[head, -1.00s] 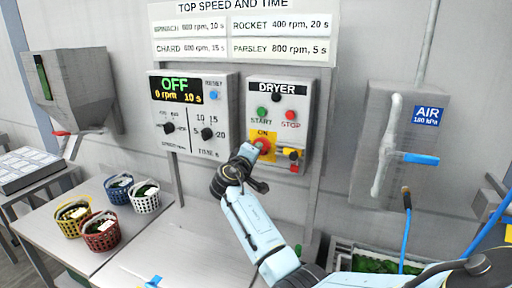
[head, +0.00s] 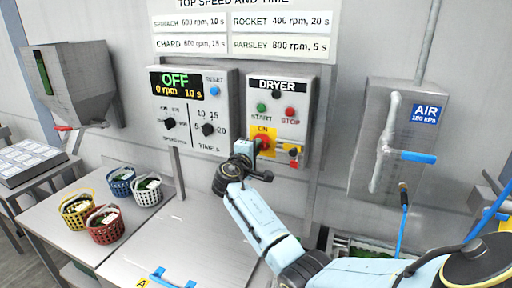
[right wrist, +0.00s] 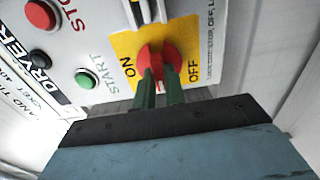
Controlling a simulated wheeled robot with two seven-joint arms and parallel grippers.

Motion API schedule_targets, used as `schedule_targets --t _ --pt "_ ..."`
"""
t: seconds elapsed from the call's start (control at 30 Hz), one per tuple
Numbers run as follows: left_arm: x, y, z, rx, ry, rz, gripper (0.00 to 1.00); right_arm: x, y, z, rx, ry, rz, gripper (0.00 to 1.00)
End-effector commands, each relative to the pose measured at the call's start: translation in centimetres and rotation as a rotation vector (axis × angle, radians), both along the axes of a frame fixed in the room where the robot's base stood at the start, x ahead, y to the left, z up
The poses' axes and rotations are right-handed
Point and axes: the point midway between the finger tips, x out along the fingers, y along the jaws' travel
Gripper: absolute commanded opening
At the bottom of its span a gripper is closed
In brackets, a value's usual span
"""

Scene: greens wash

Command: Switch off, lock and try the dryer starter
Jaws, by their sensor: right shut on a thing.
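The dryer starter (head: 276,117) is a grey box on the wall with a green START button (head: 262,107), a red STOP button (head: 289,113) and a red rotary switch on a yellow plate (head: 266,134). In the right wrist view the red switch (right wrist: 159,58) sits between the ON and OFF words. My right gripper (right wrist: 160,90) is shut on the red switch, its green fingers on either side of the handle. My left gripper is not in view.
The speed and time panel (head: 190,110) left of the starter reads OFF, 0 rpm, 10 s. Several small baskets (head: 106,226) stand on the table (head: 60,262) at left. An air box with a blue-handled valve (head: 418,157) is at right.

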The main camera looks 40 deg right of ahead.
Motion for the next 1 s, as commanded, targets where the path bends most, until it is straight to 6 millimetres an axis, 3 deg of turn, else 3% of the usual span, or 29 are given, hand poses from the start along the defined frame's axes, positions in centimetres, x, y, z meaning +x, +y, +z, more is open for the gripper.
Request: schedule_targets --t 0.2,0.23,0.4,0.77,1.0 --pt "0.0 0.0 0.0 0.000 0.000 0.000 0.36 0.0 0.0 -0.1 -0.002 0.004 0.000 0.00" --pt "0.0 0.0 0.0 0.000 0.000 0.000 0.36 0.0 0.0 -0.1 -0.002 0.004 0.000 0.13" --pt "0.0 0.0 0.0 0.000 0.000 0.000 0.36 0.0 0.0 -0.1 -0.001 0.003 0.000 0.33" --pt "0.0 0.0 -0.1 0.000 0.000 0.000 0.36 -0.2 0.5 -0.1 0.000 0.000 0.001 0.33" --pt "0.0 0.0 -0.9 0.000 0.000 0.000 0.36 -1.9 4.0 -0.3 0.002 -0.001 0.004 0.33"
